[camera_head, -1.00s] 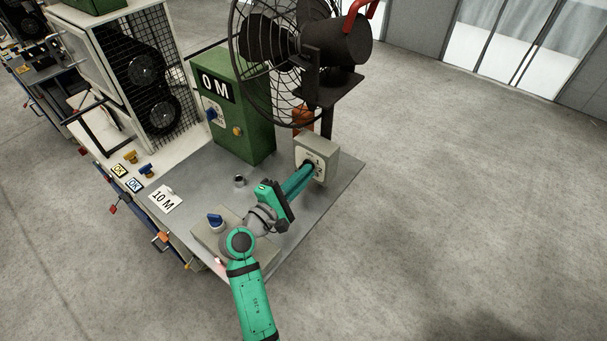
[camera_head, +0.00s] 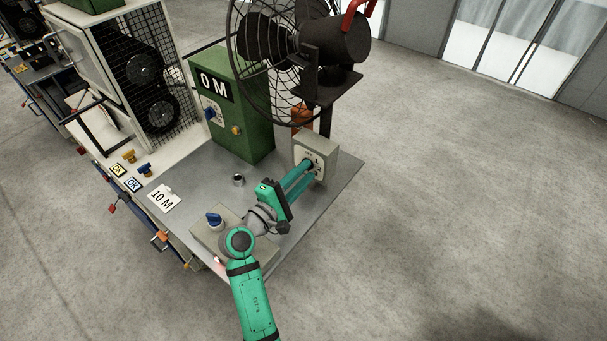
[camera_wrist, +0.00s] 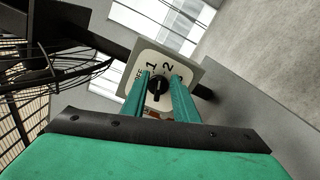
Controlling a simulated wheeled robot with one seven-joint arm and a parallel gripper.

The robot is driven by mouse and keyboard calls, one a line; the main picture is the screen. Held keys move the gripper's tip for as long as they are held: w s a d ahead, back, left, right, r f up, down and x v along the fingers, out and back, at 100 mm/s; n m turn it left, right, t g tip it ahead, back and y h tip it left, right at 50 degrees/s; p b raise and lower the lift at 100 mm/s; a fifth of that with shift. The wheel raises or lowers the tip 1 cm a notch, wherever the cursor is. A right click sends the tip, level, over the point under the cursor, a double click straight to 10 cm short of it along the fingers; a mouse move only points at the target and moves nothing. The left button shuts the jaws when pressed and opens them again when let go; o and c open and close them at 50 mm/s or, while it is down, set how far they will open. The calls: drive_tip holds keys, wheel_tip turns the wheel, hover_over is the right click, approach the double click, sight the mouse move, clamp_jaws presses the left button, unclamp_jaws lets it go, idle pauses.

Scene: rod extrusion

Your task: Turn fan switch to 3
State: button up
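The fan switch is a black round knob (camera_wrist: 158,88) on a pale dial plate, on the front of a grey-beige box (camera_head: 321,149) below the fan (camera_head: 335,45). OFF, 1 and 2 can be read around the knob in the wrist view; I cannot make out a 3, and the right finger covers that side of the plate. My gripper (camera_wrist: 160,77) is open, with one teal finger on either side of the knob. In the head view my gripper (camera_head: 309,172) reaches up to the dial; contact with the plate cannot be told.
A green cabinet (camera_head: 238,110) marked 0 M stands left of the switch box on the grey table (camera_head: 185,183). A box with a blue knob (camera_head: 215,219) is beside my arm. A small metal cup (camera_head: 239,180) and a 10 M card (camera_head: 164,199) are on the table. Open floor lies right.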

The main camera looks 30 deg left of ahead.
drive_tip(key=shift+d+r, duration=0.1)
drive_tip(key=shift+r, duration=0.3)
wheel_tip(320, 180, up, 2)
drive_tip(key=shift+w+r, duration=0.1)
drive_tip(key=shift+r, duration=0.15)
drive_tip(key=s+d+r, duration=0.6)
drive_tip(key=s+r, duration=0.3)
drive_tip(key=s, duration=0.3)
drive_tip(key=shift+s+r, duration=0.25)
drive_tip(key=shift+r, duration=0.1)
drive_tip(key=shift+d, duration=0.1)
